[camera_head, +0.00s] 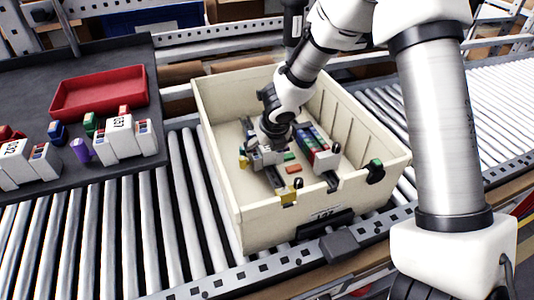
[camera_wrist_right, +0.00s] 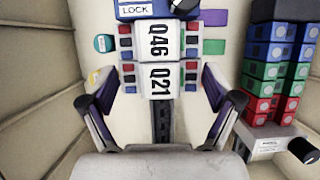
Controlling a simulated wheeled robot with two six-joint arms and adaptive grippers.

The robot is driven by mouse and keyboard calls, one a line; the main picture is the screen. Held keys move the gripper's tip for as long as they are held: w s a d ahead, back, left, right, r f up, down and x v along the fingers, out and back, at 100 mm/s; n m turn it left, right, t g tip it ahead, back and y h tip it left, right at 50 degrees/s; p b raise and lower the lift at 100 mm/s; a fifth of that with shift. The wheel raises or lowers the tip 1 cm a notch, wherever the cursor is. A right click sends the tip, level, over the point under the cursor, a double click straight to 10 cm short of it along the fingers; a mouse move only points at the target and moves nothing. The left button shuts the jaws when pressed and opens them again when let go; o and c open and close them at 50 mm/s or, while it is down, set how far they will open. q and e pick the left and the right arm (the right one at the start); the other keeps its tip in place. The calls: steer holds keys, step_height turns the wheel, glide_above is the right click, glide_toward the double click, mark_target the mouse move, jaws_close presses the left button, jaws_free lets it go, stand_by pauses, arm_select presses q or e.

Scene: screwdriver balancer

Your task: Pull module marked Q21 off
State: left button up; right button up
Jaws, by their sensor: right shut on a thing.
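The white module marked Q21 (camera_wrist_right: 160,80) sits on a dark rail (camera_wrist_right: 163,124) inside the cream crate (camera_head: 270,225), in the right wrist view. Module Q46 (camera_wrist_right: 158,40) is directly beyond it, and a blue part marked LOCK (camera_wrist_right: 143,9) is at the top edge. Both modules have small coloured blocks on their sides. My right gripper (camera_wrist_right: 160,88) reaches into the crate and is shut on Q21, one finger on each side. In the head view my right gripper (camera_head: 266,156) largely hides the module. My left gripper is not in view.
A second rail with red, green and blue blocks (camera_wrist_right: 272,75) stands close on the right in the crate. Loose coloured pieces lie on the crate floor. The crate walls surround the gripper. A dark tray at left holds white modules (camera_head: 122,137) and a red bin (camera_head: 100,93).

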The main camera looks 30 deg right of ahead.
step_height(320, 180, up, 11)
steer(key=p, duration=0.8)
step_height(320, 180, up, 8)
steer(key=p, duration=0.9)
glide_above(267, 147)
steer(key=shift+s+f+b, duration=0.1)
steer(key=shift+b, duration=0.2)
steer(key=shift+f, duration=0.1)
